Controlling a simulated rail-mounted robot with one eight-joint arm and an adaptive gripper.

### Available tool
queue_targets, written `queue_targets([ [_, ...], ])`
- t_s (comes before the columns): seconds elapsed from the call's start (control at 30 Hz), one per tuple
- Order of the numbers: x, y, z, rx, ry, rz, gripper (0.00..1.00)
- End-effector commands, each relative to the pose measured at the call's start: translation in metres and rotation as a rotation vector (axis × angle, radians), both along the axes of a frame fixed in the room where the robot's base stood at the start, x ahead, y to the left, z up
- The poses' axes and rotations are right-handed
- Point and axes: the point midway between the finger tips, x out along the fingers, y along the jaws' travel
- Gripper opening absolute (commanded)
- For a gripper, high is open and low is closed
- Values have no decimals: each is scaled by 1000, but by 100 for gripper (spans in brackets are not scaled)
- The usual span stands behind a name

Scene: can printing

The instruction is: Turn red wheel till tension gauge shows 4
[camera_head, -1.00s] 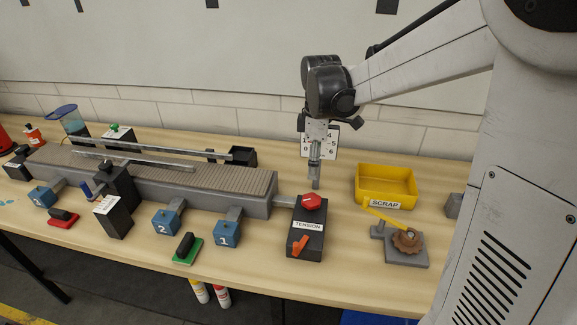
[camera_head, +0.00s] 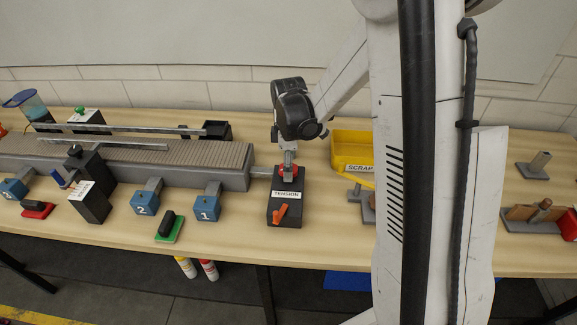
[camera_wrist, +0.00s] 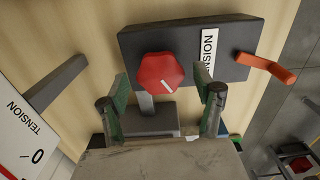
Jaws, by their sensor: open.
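The red wheel (camera_wrist: 160,73) is a hexagonal knob with a white mark, on the dark TENSION box (camera_wrist: 130,42). In the head view the wheel (camera_head: 296,171) is partly covered by my gripper (camera_head: 288,163). In the wrist view my gripper (camera_wrist: 163,92) is open, with one finger on each side of the wheel's lower part. I cannot tell whether the fingers touch it. The tension gauge (camera_wrist: 25,140) shows only in part at the wrist view's left edge, with a 0 and a bit of red; its reading cannot be made out. In the head view the gauge is hidden.
An orange lever (camera_head: 280,213) sits on the front of the TENSION box. The conveyor (camera_head: 130,165) joins it from the left. A yellow SCRAP bin (camera_head: 352,145) stands to the right, partly behind my column. Bare table lies in front of the box.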

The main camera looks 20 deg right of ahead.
Motion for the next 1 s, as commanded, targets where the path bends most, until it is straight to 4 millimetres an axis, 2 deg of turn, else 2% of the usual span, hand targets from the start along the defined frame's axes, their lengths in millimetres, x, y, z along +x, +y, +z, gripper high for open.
queue_targets([
  [0.2,0,0,-11,0,0,0,64],
  [0.47,0,0,-11,0,0,0,64],
  [0.8,0,0,-11,0,0,0,19],
  [1.0,0,0,-11,0,0,-11,19],
])
